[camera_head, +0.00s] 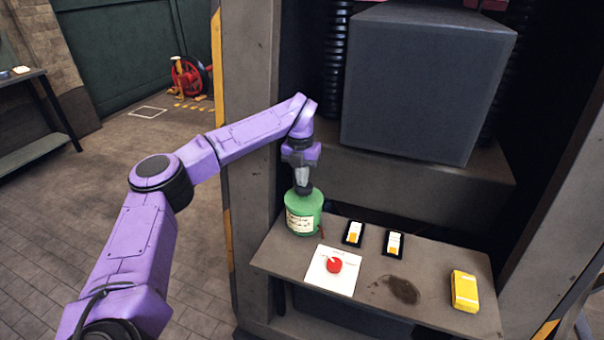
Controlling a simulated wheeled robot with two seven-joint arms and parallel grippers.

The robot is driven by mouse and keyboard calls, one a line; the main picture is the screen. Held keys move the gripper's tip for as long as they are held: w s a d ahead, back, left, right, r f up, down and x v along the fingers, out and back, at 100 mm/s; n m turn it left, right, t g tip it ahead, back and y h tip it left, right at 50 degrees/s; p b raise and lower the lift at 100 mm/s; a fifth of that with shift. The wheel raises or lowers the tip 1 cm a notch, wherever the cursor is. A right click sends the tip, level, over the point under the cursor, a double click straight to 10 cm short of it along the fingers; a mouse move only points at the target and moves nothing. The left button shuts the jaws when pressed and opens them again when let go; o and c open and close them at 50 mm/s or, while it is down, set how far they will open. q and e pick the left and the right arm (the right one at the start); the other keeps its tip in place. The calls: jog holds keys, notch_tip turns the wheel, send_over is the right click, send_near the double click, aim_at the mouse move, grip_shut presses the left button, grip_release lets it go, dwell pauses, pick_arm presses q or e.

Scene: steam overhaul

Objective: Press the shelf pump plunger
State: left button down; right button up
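The shelf pump is a green can (304,214) with a pale label, standing at the left end of the grey shelf. My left arm comes in from the left, and my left gripper (303,187) points down right over the can's top. Its fingertips look close together at the top of the can, where the plunger is hidden by the gripper. I cannot tell whether the fingers touch or press it. My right gripper is not in view.
On the shelf (432,262) are a red knob (334,265) on a white plate, two switches (354,233) (394,243), a dark stain and a yellow box (464,290). A large grey block (425,85) hangs over the back. A grey post (250,150) stands left of the shelf.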

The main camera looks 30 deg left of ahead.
pick_arm(q)
jog(key=shift+s+f, duration=0.1)
jog(key=shift+f, duration=0.15)
jog(key=r+p, duration=0.4)
jog(key=r, duration=0.1)
jog(key=shift+w, duration=0.2)
jog(key=shift+a+r+b, duration=0.1)
jog(key=shift+r+b, duration=0.35)
jog(key=shift+b, duration=0.35)
notch_tip(320, 180, up, 9)
jog(key=shift+s+f+b, duration=0.15)
jog(key=shift+f+b, duration=0.05)
jog(key=shift+b, duration=0.2)
jog(key=shift+a, duration=0.1)
